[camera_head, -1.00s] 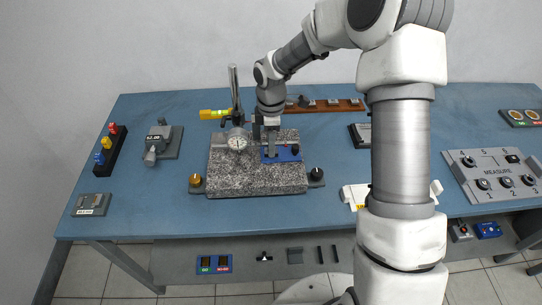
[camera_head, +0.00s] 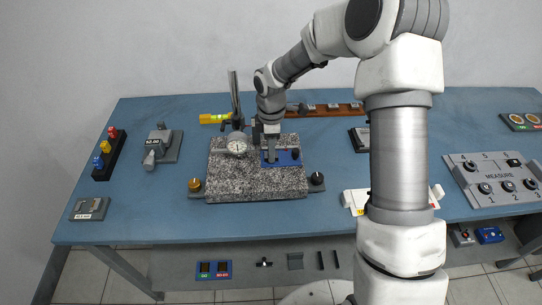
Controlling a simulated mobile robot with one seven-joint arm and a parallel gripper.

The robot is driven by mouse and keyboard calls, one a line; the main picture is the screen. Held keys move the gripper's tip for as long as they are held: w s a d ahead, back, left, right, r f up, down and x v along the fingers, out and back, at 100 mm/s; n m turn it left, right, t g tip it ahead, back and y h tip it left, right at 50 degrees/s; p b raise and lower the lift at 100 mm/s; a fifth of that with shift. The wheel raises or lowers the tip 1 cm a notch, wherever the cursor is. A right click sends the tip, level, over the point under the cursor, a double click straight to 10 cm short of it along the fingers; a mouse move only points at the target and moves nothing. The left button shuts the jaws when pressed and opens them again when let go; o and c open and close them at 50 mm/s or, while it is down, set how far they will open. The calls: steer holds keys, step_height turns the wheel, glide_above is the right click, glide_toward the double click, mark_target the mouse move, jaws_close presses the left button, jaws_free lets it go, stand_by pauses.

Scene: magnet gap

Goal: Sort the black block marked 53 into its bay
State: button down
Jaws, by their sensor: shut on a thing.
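My gripper (camera_head: 270,157) points down at the blue fixture (camera_head: 284,161) on the speckled granite plate (camera_head: 240,181). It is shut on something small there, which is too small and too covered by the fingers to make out. I cannot read the mark 53 on any block. Two narrow black pieces (camera_head: 321,260) stand on the lower shelf in front, too small to read. A dark blue two-bay tray (camera_head: 213,278) with a green and a red label lies left of them; both bays look dark.
A dial gauge (camera_head: 237,145) on a post (camera_head: 235,92) stands close left of my gripper. A black knob (camera_head: 295,154) sits on the fixture. A grey MEASURE panel (camera_head: 497,181) is at the right.

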steer(key=shift+r+p, duration=1.9)
steer(key=shift+r, duration=0.6)
